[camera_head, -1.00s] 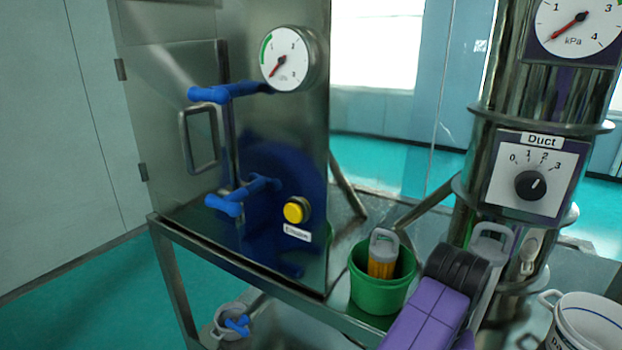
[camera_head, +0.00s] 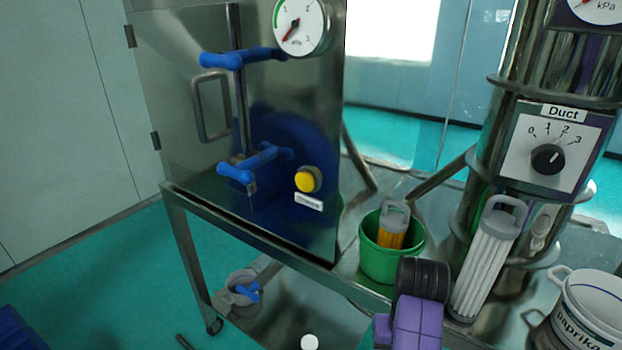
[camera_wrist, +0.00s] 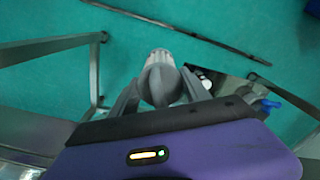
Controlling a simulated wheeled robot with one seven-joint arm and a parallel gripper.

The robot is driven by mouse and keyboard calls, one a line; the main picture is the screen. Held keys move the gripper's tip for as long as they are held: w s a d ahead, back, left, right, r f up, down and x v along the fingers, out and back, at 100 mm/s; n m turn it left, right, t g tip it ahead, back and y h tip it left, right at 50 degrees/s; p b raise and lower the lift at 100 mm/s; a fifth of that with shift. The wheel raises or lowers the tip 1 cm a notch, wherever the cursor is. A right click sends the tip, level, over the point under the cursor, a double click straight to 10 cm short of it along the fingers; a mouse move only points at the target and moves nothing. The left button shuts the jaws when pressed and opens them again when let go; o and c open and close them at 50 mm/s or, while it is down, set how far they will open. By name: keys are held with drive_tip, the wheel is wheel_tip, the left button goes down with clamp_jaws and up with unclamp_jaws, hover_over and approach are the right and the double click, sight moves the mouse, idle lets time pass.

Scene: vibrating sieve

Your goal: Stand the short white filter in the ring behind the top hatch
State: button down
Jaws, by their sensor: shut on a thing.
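In the wrist view my gripper (camera_wrist: 160,95) is shut on a grey, rounded piece. A pale ribbed end (camera_wrist: 161,57) shows beyond it, which looks like the short white filter held by its grey cap; most of it is hidden. In the head view the fingers and held piece are out of sight. A steel cabinet door (camera_head: 175,110) with a bar handle and two blue latch handles (camera_head: 245,57) looks shut; I cannot tell if it is the top hatch. The ring is not visible.
A long white filter (camera_head: 485,262) stands by the duct column. A green bucket (camera_head: 390,265) holds an orange filter (camera_head: 392,228). A paprika tub (camera_head: 590,305) is at right. A blue-handled fitting (camera_head: 243,288) lies below the frame's edge (camera_head: 260,245).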

drive_tip(key=s+d+f+n, duration=0.1)
drive_tip(key=s+d+f, duration=0.2)
drive_tip(key=s+f, duration=0.4)
drive_tip(key=shift+s+f, duration=0.2)
drive_tip(key=shift+f, duration=0.35)
drive_tip(key=shift+d, duration=0.1)
idle(0.3)
